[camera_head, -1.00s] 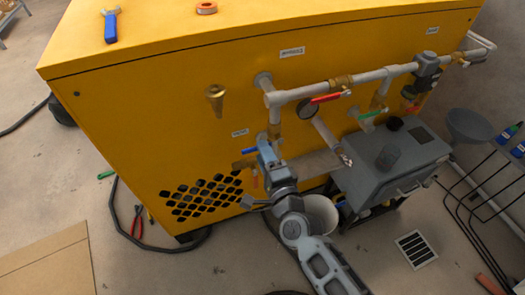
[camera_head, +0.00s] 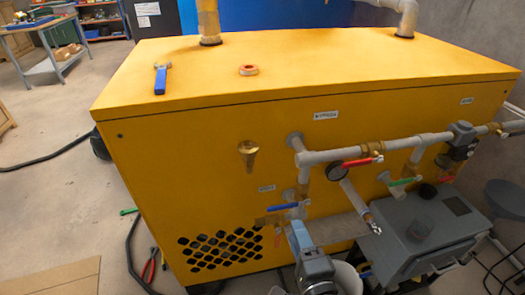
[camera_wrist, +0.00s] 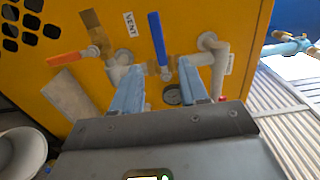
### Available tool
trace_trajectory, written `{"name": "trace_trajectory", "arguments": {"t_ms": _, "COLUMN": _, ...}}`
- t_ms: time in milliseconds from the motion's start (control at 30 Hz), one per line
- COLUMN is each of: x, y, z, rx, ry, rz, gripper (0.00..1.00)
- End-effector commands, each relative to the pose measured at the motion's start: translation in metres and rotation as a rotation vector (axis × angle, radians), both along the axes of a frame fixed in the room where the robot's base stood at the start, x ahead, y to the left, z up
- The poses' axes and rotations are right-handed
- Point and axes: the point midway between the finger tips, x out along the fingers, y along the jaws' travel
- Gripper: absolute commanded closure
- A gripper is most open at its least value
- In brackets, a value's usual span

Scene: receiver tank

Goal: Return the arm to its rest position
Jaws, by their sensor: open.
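My gripper (camera_head: 297,228) is low in the middle of the head view, in front of the yellow tank's (camera_head: 225,140) front face, just below a blue-handled valve (camera_head: 283,207). In the wrist view my gripper (camera_wrist: 158,90) has its two pale blue fingers spread apart with nothing held between them. The blue handle (camera_wrist: 157,38) stands upright in that view, beyond and between the fingertips. I cannot tell the exact gap to the pipework. Most of my arm is cut off at the bottom of the head view.
Grey pipe (camera_head: 375,147) with a gauge (camera_head: 334,171) and red (camera_head: 362,161) and green (camera_head: 405,181) handles runs right of my gripper. A grey box (camera_head: 425,235) stands at lower right. An orange handle (camera_wrist: 68,59) is left in the wrist view.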

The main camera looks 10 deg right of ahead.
Motion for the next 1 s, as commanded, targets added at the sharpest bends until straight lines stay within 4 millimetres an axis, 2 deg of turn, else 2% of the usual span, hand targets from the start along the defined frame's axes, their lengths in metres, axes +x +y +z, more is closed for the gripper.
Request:
{"name": "trace_trajectory", "arguments": {"t_ms": 133, "x": -0.008, "y": -0.001, "z": -0.002, "rx": -0.022, "ry": 0.005, "rz": -0.001, "gripper": 0.56}}
{"name": "trace_trajectory", "arguments": {"t_ms": 267, "x": -0.041, "y": -0.006, "z": -0.005, "rx": -0.125, "ry": 0.024, "rz": -0.003, "gripper": 0.56}}
{"name": "trace_trajectory", "arguments": {"t_ms": 467, "x": -0.126, "y": -0.019, "z": -0.001, "rx": -0.417, "ry": 0.072, "rz": 0.005, "gripper": 0.56}}
{"name": "trace_trajectory", "arguments": {"t_ms": 667, "x": -0.205, "y": -0.030, "z": 0.020, "rx": -0.730, "ry": 0.120, "rz": 0.033, "gripper": 0.56}}
{"name": "trace_trajectory", "arguments": {"t_ms": 800, "x": -0.253, "y": -0.038, "z": 0.044, "rx": -0.951, "ry": 0.153, "rz": 0.065, "gripper": 0.56}}
{"name": "trace_trajectory", "arguments": {"t_ms": 1000, "x": -0.311, "y": -0.045, "z": 0.086, "rx": -1.262, "ry": 0.191, "rz": 0.129, "gripper": 0.56}}
